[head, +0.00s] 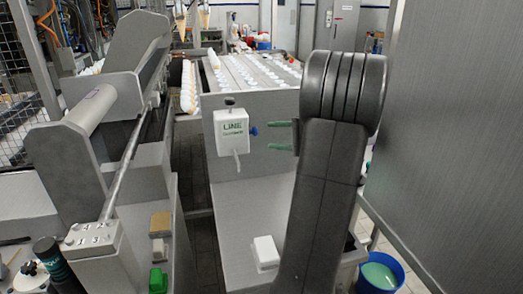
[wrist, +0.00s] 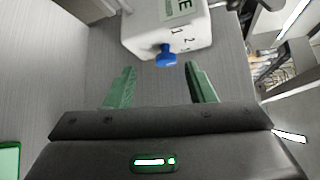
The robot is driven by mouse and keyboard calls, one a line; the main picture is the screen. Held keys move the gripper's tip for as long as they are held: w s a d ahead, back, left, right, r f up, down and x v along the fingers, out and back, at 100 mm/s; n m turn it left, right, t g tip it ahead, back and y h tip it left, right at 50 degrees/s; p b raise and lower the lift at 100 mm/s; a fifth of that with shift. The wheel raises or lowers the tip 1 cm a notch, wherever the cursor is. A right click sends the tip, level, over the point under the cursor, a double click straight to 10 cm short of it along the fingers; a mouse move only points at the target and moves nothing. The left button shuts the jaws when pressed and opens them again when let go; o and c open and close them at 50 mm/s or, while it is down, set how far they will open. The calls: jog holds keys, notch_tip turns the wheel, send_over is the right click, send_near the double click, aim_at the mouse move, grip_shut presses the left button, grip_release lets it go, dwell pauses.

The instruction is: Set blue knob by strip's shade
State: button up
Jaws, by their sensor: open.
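The blue knob (head: 253,131) sticks out of the right side of a white box (head: 231,132) labelled LINE, mounted on a grey panel. In the wrist view the knob (wrist: 166,56) is just beyond my fingertips, roughly centred between them. Dark marks, one like a 2, are on the box face (wrist: 190,35) around the knob. My gripper (head: 268,136) has green fingers, open and empty, pointing left at the knob; it also shows in the wrist view (wrist: 160,72). The fingers do not touch the knob. I cannot pick out the strip for certain.
A grey conveyor (head: 250,75) with rows of white-and-tan pieces lies behind the box. A grey roller machine (head: 105,105) stands left. A white block (head: 266,252) sits on the lower ledge. A blue bucket (head: 380,272) stands at lower right, beside a tall grey wall (head: 455,130).

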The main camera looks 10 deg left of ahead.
aim_at(252, 132)
jog(key=w+a+f+n+t+y+b, duration=0.1)
jog(key=w+a+t+b, duration=0.1)
jog(key=a, duration=0.3)
jog(key=shift+w+a+n+b, duration=0.2)
jog(key=shift+w+n+b, duration=0.15)
jog(key=shift+w, duration=0.25)
jog(key=c, duration=1)
